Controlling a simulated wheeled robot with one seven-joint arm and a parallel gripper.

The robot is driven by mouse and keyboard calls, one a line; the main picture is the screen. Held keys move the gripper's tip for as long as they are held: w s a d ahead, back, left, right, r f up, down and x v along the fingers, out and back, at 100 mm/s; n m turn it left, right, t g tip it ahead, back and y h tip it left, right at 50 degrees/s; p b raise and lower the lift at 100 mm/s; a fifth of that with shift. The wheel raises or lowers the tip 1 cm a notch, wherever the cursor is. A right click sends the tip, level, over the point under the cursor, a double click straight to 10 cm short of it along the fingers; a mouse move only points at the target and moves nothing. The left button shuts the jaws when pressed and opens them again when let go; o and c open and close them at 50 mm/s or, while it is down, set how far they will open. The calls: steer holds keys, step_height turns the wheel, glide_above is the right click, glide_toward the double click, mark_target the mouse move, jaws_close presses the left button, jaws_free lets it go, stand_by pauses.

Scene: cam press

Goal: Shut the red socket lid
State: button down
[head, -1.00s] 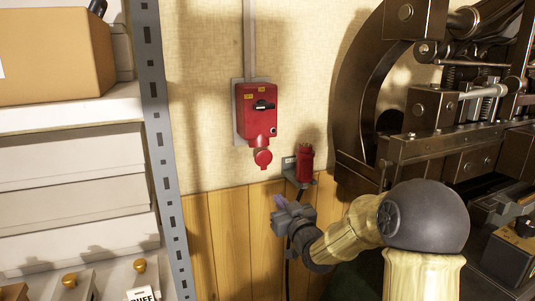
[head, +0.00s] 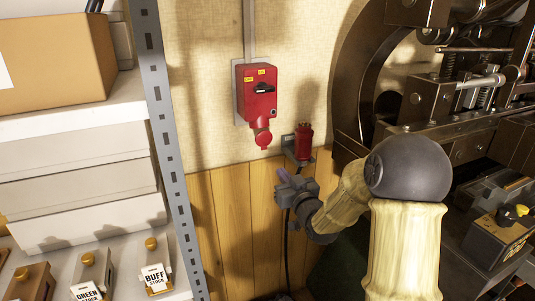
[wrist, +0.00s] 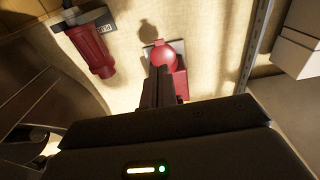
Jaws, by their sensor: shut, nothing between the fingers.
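The red socket box (head: 258,92) is fixed to the wall, with a black switch on its front. Its round red lid (head: 264,140) hangs out at the bottom of the box; I cannot tell its exact angle. In the wrist view the lid (wrist: 168,53) is a red disc just beyond my fingertips, with the box partly hidden behind the fingers. My gripper (head: 284,178) is shut and empty. In the head view it shows below the lid and a little to its right. I see no clear contact with the lid.
A red plug (head: 303,143) sits in a grey wall holder right of the lid; it also shows in the wrist view (wrist: 91,50). A metal shelf post (head: 170,140) stands to the left, with boxes behind it. The dark press (head: 440,125) fills the right side.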

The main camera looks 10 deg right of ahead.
mark_target(264, 149)
steer(key=p+x, duration=0.2)
steer(key=x, duration=1)
steer(key=shift+f, duration=0.1)
steer(key=shift+w, duration=0.1)
